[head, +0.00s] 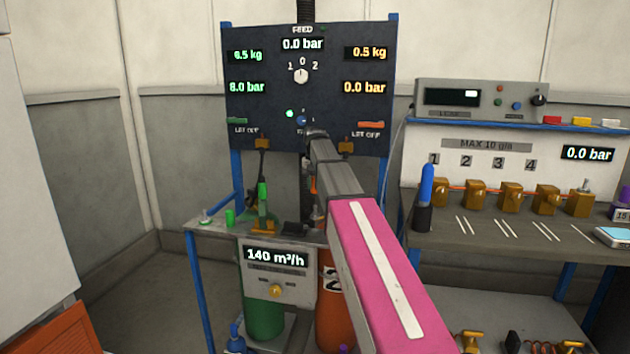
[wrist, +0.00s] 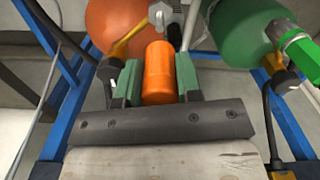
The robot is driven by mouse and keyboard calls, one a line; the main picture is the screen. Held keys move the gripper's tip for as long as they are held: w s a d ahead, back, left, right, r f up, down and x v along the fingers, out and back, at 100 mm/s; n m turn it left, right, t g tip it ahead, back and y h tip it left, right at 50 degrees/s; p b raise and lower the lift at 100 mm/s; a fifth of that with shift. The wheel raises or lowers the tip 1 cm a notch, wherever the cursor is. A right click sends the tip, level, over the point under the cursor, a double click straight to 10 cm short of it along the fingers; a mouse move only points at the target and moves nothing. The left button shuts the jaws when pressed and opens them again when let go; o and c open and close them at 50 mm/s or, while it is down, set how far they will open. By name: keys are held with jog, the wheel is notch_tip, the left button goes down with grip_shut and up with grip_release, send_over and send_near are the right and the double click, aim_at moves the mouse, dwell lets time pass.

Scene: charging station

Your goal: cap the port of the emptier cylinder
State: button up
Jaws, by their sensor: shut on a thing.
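My gripper (wrist: 157,78) is shut on an orange cap (wrist: 158,72), held between two green finger pads. The orange cylinder (wrist: 125,25) is ahead and to the left in the wrist view. In the head view it (head: 332,300) stands under the bench, partly hidden by my arm. A grey metal fitting (wrist: 167,16) shows just beyond the cap; I cannot tell whether they touch. The green cylinder (head: 263,315) stands left of the orange one and also shows in the wrist view (wrist: 240,30). The panel (head: 302,100) reads 6.5 kg and 8.0 bar on the left, 0.5 kg and 0.0 bar on the right.
A small green piece (head: 230,217) stands on the bench's left end. A box reading 140 m³/h (head: 276,270) fronts the cylinders. Blue frame posts (wrist: 70,105) and hoses crowd both sides of my gripper. A side table (head: 500,240) with brass valves is at right.

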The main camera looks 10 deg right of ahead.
aim_at(315, 192)
jog(key=shift+f, duration=1.95)
jog(key=shift+f, duration=2.55)
jog(key=o, duration=1)
notch_tip(315, 192, up, 11)
jog(key=shift+f, duration=0.15)
